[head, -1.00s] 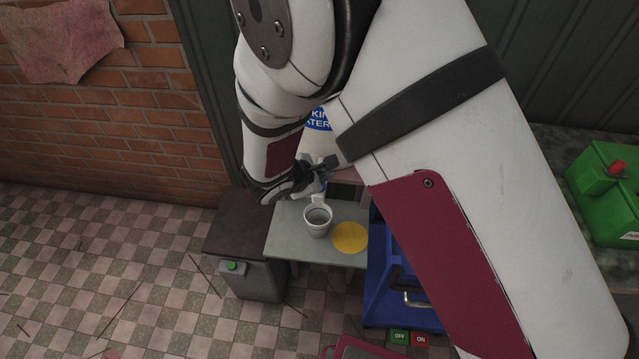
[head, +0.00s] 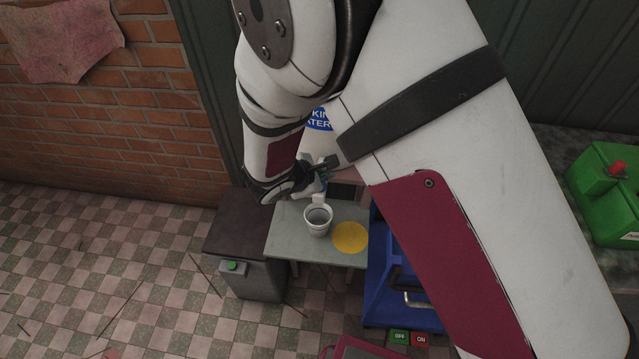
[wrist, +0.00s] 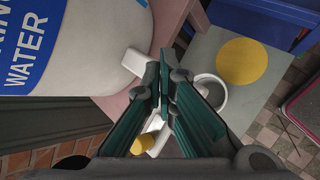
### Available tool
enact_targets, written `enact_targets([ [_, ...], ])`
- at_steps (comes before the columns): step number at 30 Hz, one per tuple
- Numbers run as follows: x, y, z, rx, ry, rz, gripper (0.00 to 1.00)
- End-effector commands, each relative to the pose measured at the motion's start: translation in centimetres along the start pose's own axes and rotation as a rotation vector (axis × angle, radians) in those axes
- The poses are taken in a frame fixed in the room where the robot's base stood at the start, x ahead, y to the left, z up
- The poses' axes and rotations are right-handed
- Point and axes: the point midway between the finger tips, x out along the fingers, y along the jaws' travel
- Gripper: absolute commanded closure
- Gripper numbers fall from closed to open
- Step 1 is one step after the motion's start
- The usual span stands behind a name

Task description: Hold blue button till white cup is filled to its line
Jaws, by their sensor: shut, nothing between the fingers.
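The white cup (head: 318,221) stands upright on a small grey table (head: 287,235), left of a yellow disc. It also shows in the wrist view (wrist: 222,101), partly hidden behind my right finger. Its interior looks grey; I cannot make out its line or water level. My gripper (head: 325,174) is shut and empty, above and behind the cup, close to the white water container (wrist: 95,45) with a blue label. The fingers (wrist: 161,72) fill the middle of the wrist view. I cannot clearly make out the blue button; the gripper may hide it.
The yellow disc (head: 350,238) marks the table right of the cup. A dark cabinet with a green button (head: 232,266) stands left. A blue machine (head: 390,285) stands right, with OFF and ON buttons (head: 410,338) in front. A green can (head: 612,200) sits far right.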

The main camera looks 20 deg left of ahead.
Motion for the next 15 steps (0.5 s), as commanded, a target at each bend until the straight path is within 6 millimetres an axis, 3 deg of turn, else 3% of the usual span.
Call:
enact_targets([
  [15,0.66,-0.45,-0.41,0.0,0.0,0.0,1.0],
])
